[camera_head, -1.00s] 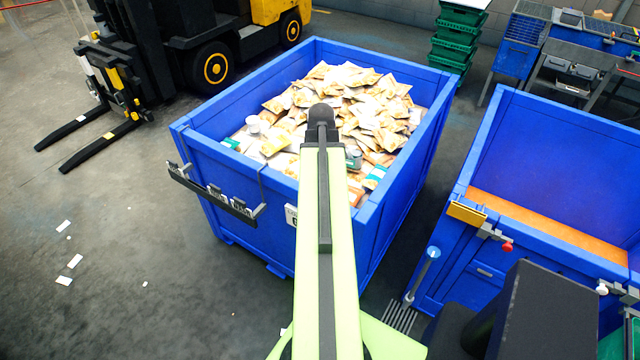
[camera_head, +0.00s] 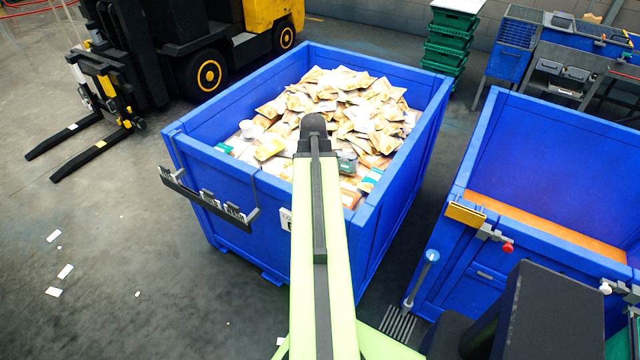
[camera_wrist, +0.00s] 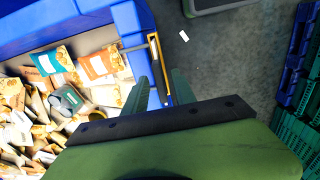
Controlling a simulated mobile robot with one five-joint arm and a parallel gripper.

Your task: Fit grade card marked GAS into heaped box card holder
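The heaped box (camera_head: 240,190) is a blue bin piled with packets, in front of me in the head view. A dark rail (camera_head: 185,190) with several small pale cards hangs on its outer wall at the left; their marks are too small to read. A white plate (camera_head: 286,218) on the box wall is partly hidden by my arm. My gripper (camera_wrist: 160,76) shows in the wrist view with its two green fingers apart. A thin yellow-edged plate (camera_wrist: 155,60) beside the blue wall shows beyond and between the fingers; I cannot tell whether it is the card holder. No card shows held.
A second blue bin (camera_head: 560,150) with a yellow plate (camera_head: 465,214) on its rim stands at the right. A forklift (camera_head: 200,60) is behind at the left. Green crates (camera_head: 450,45) stand at the back. Open floor with white scraps (camera_head: 65,270) lies at the left.

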